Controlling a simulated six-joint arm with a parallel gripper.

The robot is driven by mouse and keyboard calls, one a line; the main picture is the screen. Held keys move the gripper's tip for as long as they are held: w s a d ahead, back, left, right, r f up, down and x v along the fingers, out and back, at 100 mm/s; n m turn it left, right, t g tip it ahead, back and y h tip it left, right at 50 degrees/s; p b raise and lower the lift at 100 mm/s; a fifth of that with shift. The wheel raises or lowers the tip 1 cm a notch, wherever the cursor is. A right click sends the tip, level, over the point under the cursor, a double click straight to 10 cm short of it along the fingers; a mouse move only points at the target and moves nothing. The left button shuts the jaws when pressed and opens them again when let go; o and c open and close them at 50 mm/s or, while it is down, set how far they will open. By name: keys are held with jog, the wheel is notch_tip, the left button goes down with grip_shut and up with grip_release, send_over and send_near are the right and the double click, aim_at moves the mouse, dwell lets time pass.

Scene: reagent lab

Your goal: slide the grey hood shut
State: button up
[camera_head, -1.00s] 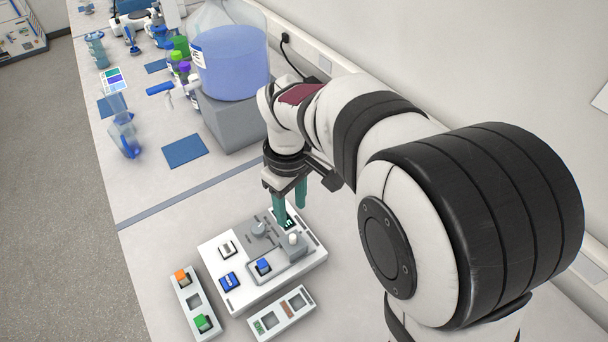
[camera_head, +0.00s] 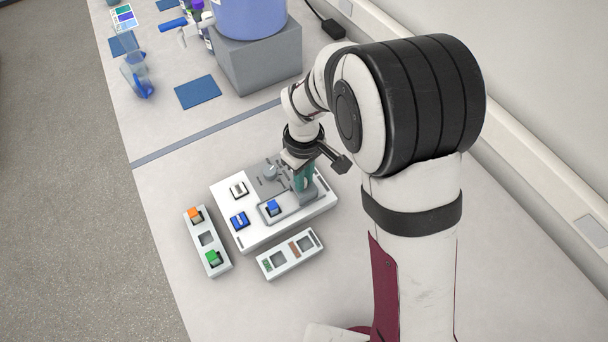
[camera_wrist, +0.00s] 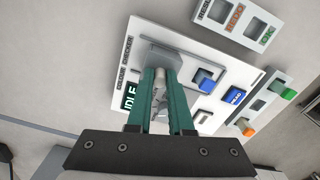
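The grey hood (camera_head: 303,197) sits on the white panel (camera_head: 250,238), at the right end of a grey track frame. A blue button (camera_head: 272,208) stands uncovered in that frame, left of the hood. The wrist view shows the hood (camera_wrist: 172,58) just beyond my fingertips, with the blue button (camera_wrist: 204,79) bare to its right. My gripper (camera_head: 304,180) is down at the hood. Its two teal fingers (camera_wrist: 159,74) are close together and appear shut on the hood's raised knob, which they hide. A narrow gap shows between the fingers farther back.
A grey dial (camera_head: 270,172), a white switch (camera_head: 238,190) and a flat blue button (camera_head: 239,221) share the panel. A strip with orange and green buttons (camera_head: 207,241) lies to the left, another strip (camera_head: 290,254) in front. A grey block (camera_head: 258,65) carries a large blue vessel behind.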

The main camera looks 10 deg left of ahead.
grip_shut()
dwell(1.0)
jog(key=s+a, duration=0.6)
jog(key=o, duration=0.6)
grip_release()
jog(key=shift+c, duration=0.2)
jog(key=shift+w, duration=0.1)
notch_tip(320, 180, up, 16)
jog(key=shift+f, duration=0.1)
